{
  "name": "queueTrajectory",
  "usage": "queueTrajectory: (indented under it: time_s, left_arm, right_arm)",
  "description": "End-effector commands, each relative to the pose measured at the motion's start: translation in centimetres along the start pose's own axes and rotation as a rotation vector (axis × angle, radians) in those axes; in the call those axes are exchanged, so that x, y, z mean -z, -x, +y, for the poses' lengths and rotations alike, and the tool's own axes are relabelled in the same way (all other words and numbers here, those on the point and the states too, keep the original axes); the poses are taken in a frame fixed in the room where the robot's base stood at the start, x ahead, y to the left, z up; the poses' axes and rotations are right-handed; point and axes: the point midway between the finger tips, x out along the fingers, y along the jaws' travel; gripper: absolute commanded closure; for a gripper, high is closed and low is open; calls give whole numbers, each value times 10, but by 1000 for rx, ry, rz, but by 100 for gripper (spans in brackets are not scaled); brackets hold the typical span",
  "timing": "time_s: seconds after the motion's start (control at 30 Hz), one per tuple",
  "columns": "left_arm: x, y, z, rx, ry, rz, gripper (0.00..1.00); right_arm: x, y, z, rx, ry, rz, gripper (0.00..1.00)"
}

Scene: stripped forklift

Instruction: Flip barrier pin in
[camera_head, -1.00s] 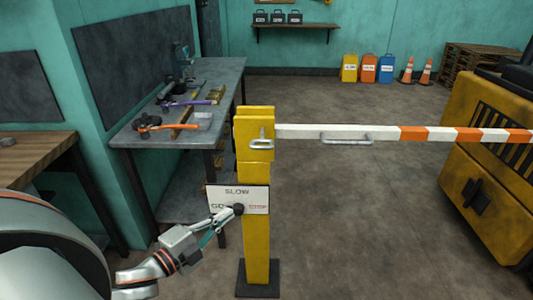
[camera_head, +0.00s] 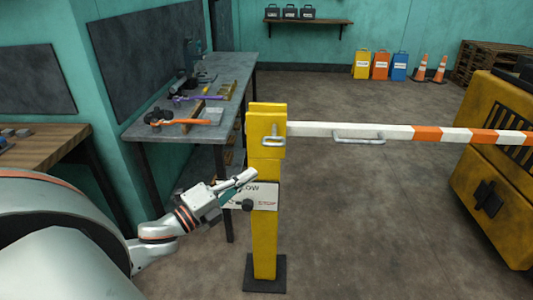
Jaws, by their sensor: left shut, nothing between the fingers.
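The barrier pin (camera_head: 272,136) is a small grey metal piece on the front of the yellow post head, where the barrier arm (camera_head: 380,132) meets it. The barrier arm is white and orange, lies level and has a grey handle (camera_head: 358,136). The yellow barrier post (camera_head: 264,235) stands upright on a dark base. My left gripper (camera_head: 249,176) is shut and empty, in front of the upper left of the white sign, below the pin and apart from it. It hides part of the sign's lettering. My right gripper is not in view.
The white sign (camera_head: 268,196) carries a dark knob (camera_head: 247,205). A grey workbench (camera_head: 215,80) with tools stands behind left of the post. A yellow forklift body (camera_head: 495,150) is at right. Open floor lies between post and forklift.

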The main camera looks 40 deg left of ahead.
Motion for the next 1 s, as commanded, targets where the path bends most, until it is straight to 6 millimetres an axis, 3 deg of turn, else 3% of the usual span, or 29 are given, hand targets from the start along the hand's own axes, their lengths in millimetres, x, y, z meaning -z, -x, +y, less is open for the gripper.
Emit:
queueTrajectory:
  time_s: [0.43,0.5,0.7,1.0]
  left_arm:
    - [-1,-70,-2,1,-2,-1,100]
    - [-11,-78,-1,0,-4,-1,100]
    - [-24,-92,0,-1,0,0,100]
    - [-28,-95,1,-2,0,0,100]
  right_arm:
    - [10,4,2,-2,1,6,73]
    - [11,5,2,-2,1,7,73]
    - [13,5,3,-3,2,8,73]
    - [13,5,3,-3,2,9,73]
